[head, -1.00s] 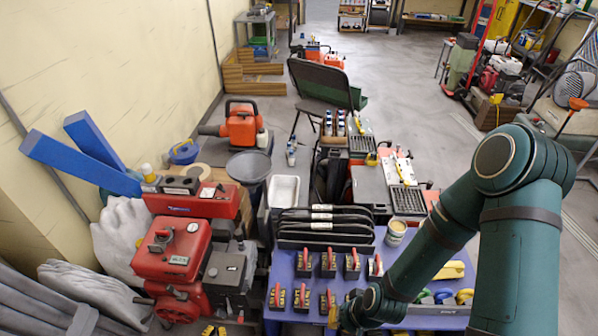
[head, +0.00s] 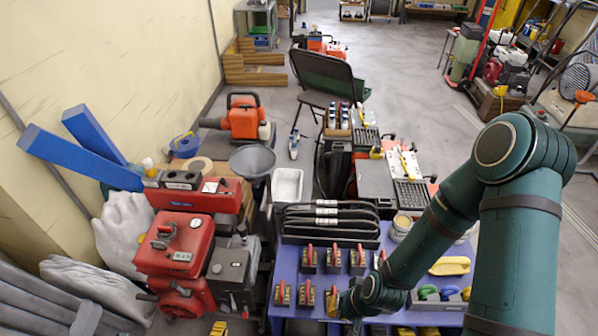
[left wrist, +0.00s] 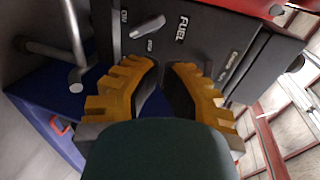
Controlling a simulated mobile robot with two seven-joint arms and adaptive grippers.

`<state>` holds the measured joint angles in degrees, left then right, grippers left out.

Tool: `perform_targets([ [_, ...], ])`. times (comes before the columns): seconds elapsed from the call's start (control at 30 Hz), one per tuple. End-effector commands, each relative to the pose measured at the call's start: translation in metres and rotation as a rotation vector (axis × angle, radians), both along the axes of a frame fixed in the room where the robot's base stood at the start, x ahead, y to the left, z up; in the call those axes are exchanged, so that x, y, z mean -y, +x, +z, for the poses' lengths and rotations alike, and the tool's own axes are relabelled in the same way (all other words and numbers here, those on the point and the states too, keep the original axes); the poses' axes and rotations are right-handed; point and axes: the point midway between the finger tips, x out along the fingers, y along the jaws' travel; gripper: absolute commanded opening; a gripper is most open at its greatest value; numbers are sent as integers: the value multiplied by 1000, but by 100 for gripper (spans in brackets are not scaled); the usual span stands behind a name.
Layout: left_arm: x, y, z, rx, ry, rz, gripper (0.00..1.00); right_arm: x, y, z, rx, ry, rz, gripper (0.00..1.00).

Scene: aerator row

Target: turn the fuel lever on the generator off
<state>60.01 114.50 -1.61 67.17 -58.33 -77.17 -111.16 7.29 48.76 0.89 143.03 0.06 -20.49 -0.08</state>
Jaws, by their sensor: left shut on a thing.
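The generator (head: 178,246) is red with a dark box on its right side, at the lower left of the head view. In the left wrist view its dark panel (left wrist: 210,25) carries a FUEL label, ON and OFF marks, and a short silver fuel lever (left wrist: 148,27) lying slanted.
A grey funnel (head: 252,160) and white tray (head: 288,185) stand behind. Grey pipes (left wrist: 50,50) run beside the panel.

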Motion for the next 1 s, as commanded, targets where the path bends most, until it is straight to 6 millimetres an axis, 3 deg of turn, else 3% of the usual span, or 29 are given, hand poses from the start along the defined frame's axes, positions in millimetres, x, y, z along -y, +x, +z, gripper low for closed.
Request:
perform_targets([
  [0.6,5,61,0,1,6,-4,0,0,2,-9,5,-1,-1,0],
  [1.0,6,69,0,0,5,-2,0,0,2,-9,5,-1,-1,0],
])
